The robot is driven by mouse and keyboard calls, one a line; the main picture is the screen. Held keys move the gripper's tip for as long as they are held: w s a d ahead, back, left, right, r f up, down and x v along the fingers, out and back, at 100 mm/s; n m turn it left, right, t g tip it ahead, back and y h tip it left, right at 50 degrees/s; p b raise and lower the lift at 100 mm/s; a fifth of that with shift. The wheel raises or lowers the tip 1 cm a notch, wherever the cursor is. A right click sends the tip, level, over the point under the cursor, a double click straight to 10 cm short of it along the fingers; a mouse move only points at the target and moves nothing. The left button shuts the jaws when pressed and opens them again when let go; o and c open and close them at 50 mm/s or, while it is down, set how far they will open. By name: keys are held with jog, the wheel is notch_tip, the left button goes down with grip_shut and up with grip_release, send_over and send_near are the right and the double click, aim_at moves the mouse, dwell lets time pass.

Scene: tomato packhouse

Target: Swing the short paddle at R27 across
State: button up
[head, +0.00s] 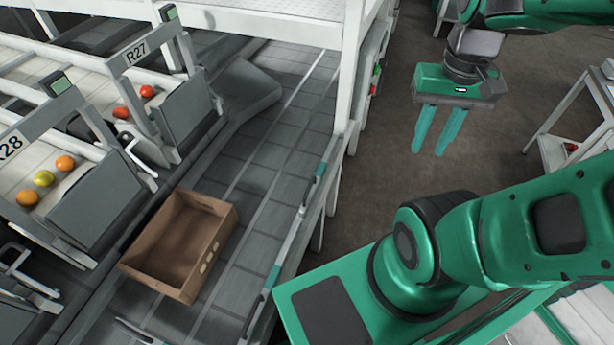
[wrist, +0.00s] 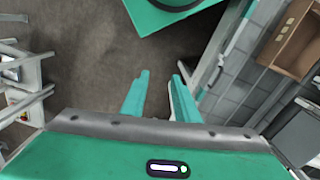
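The R27 sign (head: 136,52) stands over a sorting lane at upper left in the head view, with a grey panel (head: 187,115) at the lane's end. Across the belt, a slim bar with a teal part (head: 317,172) lies along the near rail, and a similar bar (head: 262,295) lies farther down. I cannot tell for sure which is the short paddle at R27. My gripper (head: 428,152) hangs over the floor, right of the conveyor and apart from it. Its two teal fingers are apart and empty, as the wrist view (wrist: 160,95) also shows.
A brown open crate (head: 222,222) sits empty on the grey belt (head: 258,150). Lane R28 (head: 10,147) is at left, with several tomatoes in the lanes. A white post (head: 349,70) and upper deck stand behind. A pale rack (head: 552,155) stands at right.

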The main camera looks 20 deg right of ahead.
jog(key=w+a+f, duration=0.1)
jog(key=w+f, duration=0.1)
jog(key=w, duration=0.5)
jog(key=m+g+h, duration=0.2)
send_near(310, 184)
jog(key=x, duration=0.7)
jog(key=shift+d+f, duration=0.1)
jog(key=shift+f, duration=0.1)
grip_shut()
